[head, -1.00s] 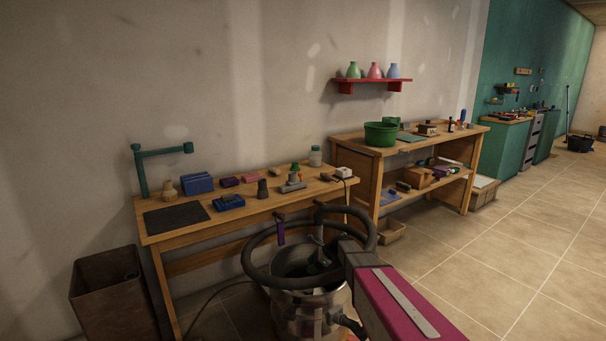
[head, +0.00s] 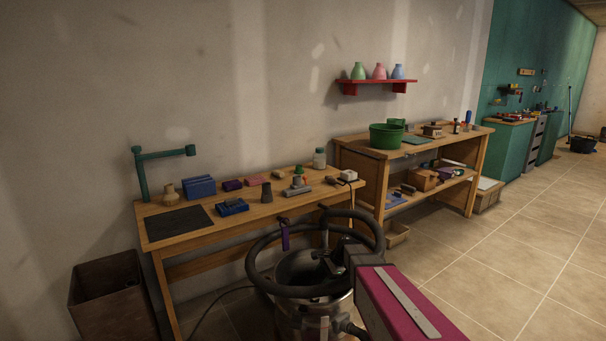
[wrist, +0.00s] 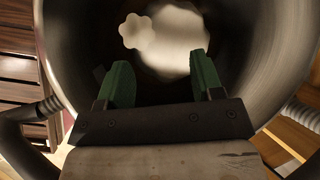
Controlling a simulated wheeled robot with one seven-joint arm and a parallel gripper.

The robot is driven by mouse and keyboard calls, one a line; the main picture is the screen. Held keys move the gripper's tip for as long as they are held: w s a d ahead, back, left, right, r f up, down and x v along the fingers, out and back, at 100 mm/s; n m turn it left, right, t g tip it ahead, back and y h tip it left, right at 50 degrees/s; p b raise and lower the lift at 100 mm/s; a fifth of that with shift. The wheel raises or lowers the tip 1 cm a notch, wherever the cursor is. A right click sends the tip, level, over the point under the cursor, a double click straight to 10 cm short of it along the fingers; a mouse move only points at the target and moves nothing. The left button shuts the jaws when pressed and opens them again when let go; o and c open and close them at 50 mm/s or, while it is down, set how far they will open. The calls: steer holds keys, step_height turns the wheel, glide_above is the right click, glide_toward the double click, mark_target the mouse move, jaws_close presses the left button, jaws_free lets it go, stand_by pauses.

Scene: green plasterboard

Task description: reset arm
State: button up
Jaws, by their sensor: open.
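My gripper (wrist: 161,70) is open in the wrist view, with its two green fingers apart and nothing between them. Behind the fingers is the round inside of a metal drum (wrist: 262,65), with a pale, irregular patch (wrist: 168,32) that I cannot identify. In the head view my gripper (head: 333,262) is small and dark, at the top of the shiny metal drum (head: 290,318). My magenta arm link covers part of the drum's right side. Whether the fingers touch the drum cannot be told.
A thick black hose (head: 255,272) loops around the drum's top. A workbench (head: 240,222) with several small items stands behind it, a brown bin (head: 108,300) at left. A second bench (head: 375,158) holds a green tub (head: 387,137). The tiled floor (head: 530,255) at right is clear.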

steer(key=s+d+r+n+h, duration=0.1)
steer(key=s+n, duration=0.1)
steer(key=s, duration=0.1)
steer(key=s+d+r+n+h, duration=0.1)
steer(key=s+d+n, duration=0.1)
steer(key=s, duration=0.1)
steer(key=s+d+r+n, duration=0.1)
steer(key=s+d+n, duration=0.1)
steer(key=s, duration=0.2)
steer(key=shift+h, duration=0.4)
steer(key=s+d+r+n+h, duration=0.3)
steer(key=s+d+n, duration=0.2)
steer(key=s, duration=0.3)
steer(key=shift+n, duration=0.6)
steer(key=shift+d, duration=0.1)
